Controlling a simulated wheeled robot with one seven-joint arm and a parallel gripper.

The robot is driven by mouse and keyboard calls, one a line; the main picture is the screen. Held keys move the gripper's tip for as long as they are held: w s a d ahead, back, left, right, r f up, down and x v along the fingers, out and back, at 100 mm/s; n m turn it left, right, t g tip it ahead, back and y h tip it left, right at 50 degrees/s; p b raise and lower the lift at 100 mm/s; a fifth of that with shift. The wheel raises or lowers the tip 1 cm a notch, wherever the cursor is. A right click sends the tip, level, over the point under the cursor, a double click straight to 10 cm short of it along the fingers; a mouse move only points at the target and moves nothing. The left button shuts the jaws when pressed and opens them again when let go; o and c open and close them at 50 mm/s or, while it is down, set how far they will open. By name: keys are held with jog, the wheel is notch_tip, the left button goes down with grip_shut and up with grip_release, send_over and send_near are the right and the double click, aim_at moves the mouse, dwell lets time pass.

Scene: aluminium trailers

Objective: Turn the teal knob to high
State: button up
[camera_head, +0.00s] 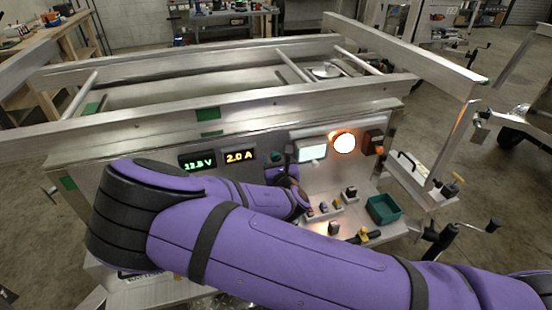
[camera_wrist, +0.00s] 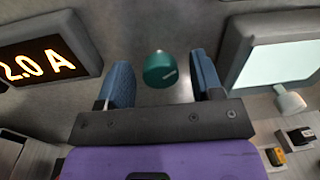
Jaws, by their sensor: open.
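The teal knob (camera_wrist: 160,70) sits on the metal panel, a round knob with a light pointer mark toward its lower right. In the wrist view my gripper (camera_wrist: 163,84) is open, with one blue-padded finger on each side of the knob and a gap to each. I cannot tell how deep the fingertips reach along it. In the head view my purple arm spans the front of the panel, and the knob shows only as a small dark shape (camera_head: 275,158) above my wrist. Any scale marks around the knob are not readable.
The amber 2.0 A display (camera_wrist: 40,62) is left of the knob. A pale screen (camera_wrist: 278,70) is to the right. A lit round lamp (camera_head: 343,142), a green 12.5 V display (camera_head: 197,161) and a teal bin (camera_head: 383,209) are on or by the panel. Small parts lie on the shelf below.

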jog(key=shift+w, duration=0.35)
jog(key=shift+c, duration=0.3)
jog(key=c, duration=0.8)
jog(key=shift+c, duration=0.2)
